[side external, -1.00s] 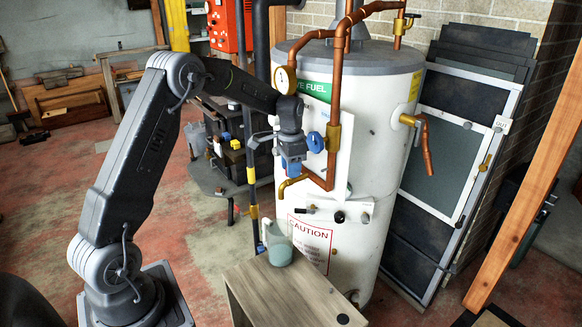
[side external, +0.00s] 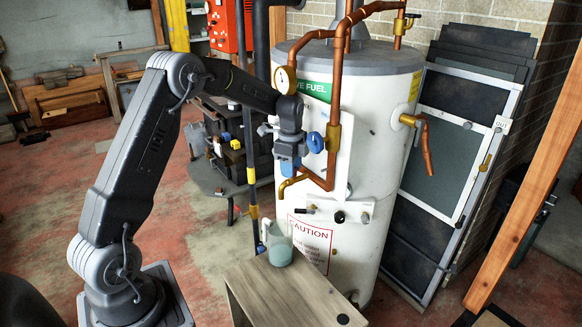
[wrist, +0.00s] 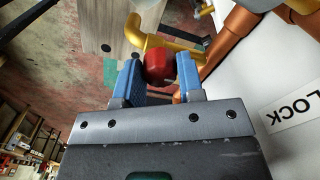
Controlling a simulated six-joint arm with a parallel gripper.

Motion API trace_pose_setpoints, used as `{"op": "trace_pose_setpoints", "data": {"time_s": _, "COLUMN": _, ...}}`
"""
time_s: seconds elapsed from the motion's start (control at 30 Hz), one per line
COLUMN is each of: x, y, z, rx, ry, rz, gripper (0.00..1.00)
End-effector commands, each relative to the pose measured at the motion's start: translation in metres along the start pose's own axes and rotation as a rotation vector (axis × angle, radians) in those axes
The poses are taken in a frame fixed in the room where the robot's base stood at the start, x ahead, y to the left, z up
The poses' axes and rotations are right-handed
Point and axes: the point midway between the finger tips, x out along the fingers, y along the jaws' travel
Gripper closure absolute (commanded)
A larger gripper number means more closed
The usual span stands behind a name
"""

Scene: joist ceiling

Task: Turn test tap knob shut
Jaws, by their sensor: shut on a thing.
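The test tap's red knob (wrist: 159,66) sits between my two blue fingertips in the wrist view, with a finger against each side. The brass tap body and spout (wrist: 150,38) show just beyond it. In the side view the brass spout (side external: 288,186) sticks out below my gripper (side external: 289,172), in front of the white tank (side external: 378,150). My gripper, pointing down, is shut on the red knob. The knob itself is hidden by the fingers in the side view.
A blue valve wheel (side external: 315,142) and copper pipe (side external: 333,165) stand close right of my gripper. A dark vertical pipe (side external: 249,150) rises close on the left.

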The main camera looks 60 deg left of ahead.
Motion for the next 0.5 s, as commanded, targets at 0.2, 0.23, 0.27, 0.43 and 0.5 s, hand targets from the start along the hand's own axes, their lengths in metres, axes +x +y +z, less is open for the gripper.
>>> {"op": "trace_pose_setpoints", "data": {"time_s": 0.2, "x": -0.0005, "y": -0.0003, "z": 0.0003, "rx": 0.061, "ry": 0.0, "rz": -0.001, "gripper": 0.88}}
{"op": "trace_pose_setpoints", "data": {"time_s": 0.23, "x": -0.0005, "y": -0.0003, "z": 0.0003, "rx": 0.065, "ry": 0.0, "rz": -0.001, "gripper": 0.88}}
{"op": "trace_pose_setpoints", "data": {"time_s": 0.27, "x": -0.0005, "y": -0.0003, "z": 0.0002, "rx": 0.069, "ry": 0.0, "rz": -0.001, "gripper": 0.88}}
{"op": "trace_pose_setpoints", "data": {"time_s": 0.43, "x": -0.0004, "y": -0.0003, "z": 0.0002, "rx": 0.079, "ry": 0.0, "rz": -0.001, "gripper": 0.88}}
{"op": "trace_pose_setpoints", "data": {"time_s": 0.5, "x": -0.0004, "y": -0.0003, "z": 0.0002, "rx": 0.079, "ry": 0.0, "rz": -0.001, "gripper": 0.88}}
